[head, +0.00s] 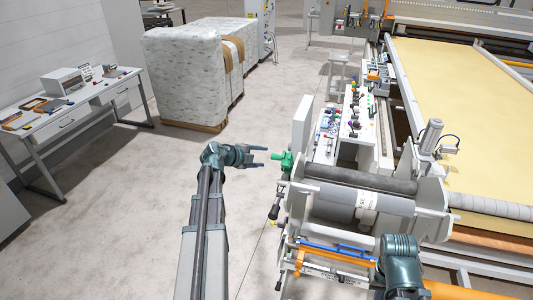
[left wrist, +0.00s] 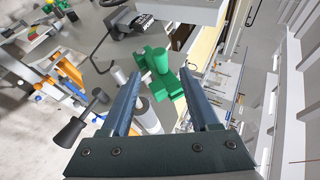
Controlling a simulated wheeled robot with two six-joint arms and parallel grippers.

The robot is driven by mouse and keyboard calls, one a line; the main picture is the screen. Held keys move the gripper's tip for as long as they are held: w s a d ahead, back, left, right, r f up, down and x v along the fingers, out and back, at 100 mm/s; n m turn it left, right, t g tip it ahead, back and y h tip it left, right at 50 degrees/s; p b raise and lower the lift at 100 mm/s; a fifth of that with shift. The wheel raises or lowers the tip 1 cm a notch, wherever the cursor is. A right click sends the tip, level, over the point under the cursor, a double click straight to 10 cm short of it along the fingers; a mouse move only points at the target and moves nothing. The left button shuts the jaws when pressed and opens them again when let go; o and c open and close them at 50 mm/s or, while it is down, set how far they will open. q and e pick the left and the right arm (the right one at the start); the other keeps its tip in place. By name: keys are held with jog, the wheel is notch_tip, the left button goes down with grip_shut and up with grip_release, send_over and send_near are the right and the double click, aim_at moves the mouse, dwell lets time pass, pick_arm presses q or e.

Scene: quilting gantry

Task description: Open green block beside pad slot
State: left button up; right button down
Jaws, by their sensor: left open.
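The green block (head: 286,161) sits at the left end of the grey roller assembly, just right of my left gripper (head: 264,157). My left gripper is open and empty, its two fingers pointing right toward the block with a small gap between. In the left wrist view the green block (left wrist: 161,61) shows ahead between the open fingertips, with a rounded upright part and green pieces near the right finger. I cannot make out the pad slot. My right arm shows at the lower right of the head view, but its gripper fingers are not seen.
A grey roller assembly (head: 350,180) stands right of the block, with black-handled knobs (head: 275,211) below it. A control panel (head: 352,115) lies behind. Wrapped pallets (head: 185,75) and a workbench (head: 70,115) stand left; the floor between is clear.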

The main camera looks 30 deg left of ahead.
pick_arm(q)
jog(key=shift+s+a+r, duration=0.1)
jog(key=shift+s+r, duration=0.05)
jog(key=shift+s, duration=0.1)
jog(key=shift+f+b, duration=0.3)
jog(key=shift+b, duration=0.05)
jog(key=c, duration=0.4)
jog(key=f+b, duration=0.2)
jog(key=b, duration=0.1)
jog(key=s+f+m+t+h+b, duration=0.1)
jog(key=f+b, duration=0.1)
jog(key=b, duration=0.2)
jog(key=s+f+m+t+h+b, duration=0.1)
jog(key=f+b, duration=0.1)
jog(key=b, duration=0.1)
grip_shut()
jog(key=s+a+f+m+t+h+b, duration=0.1)
jog(key=s+f+m+t+h+b, duration=0.35)
jog(key=b, duration=1.05)
jog(key=w+d+r+p, duration=0.3)
jog(key=w+r, duration=0.2)
jog(key=w, duration=0.5)
jog(key=shift+w+m+p, duration=0.35)
